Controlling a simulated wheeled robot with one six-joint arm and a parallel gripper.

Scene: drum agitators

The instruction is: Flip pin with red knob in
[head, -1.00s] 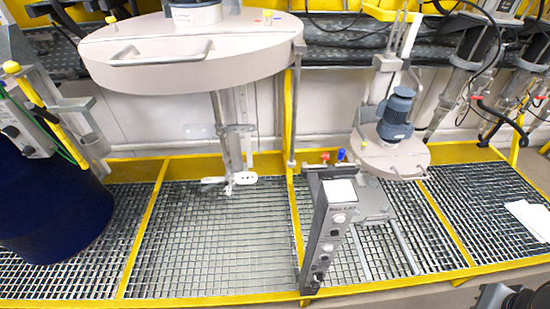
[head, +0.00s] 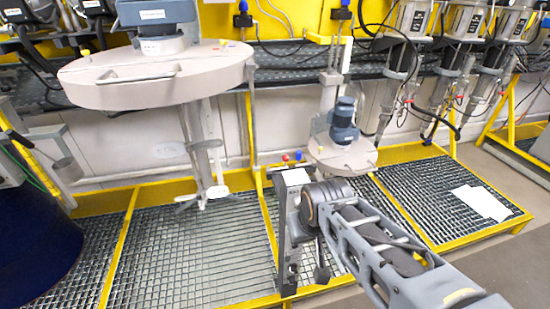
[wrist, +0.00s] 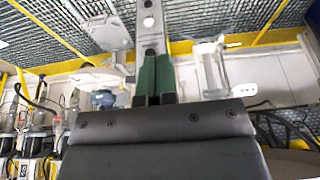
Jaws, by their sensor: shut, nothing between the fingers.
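A grey metal bar with holes (wrist: 149,22) lies beyond the fingertips. I cannot tell whether they touch it. The red knob is not discernible in the wrist view.
A large round lid (head: 150,78) with an agitator shaft hangs at left. A smaller lid with a blue motor (head: 343,120) stands behind the control stand. A dark blue drum (head: 35,245) is at far left. White papers (head: 482,203) lie on the right grating. The middle grating (head: 190,255) is clear.

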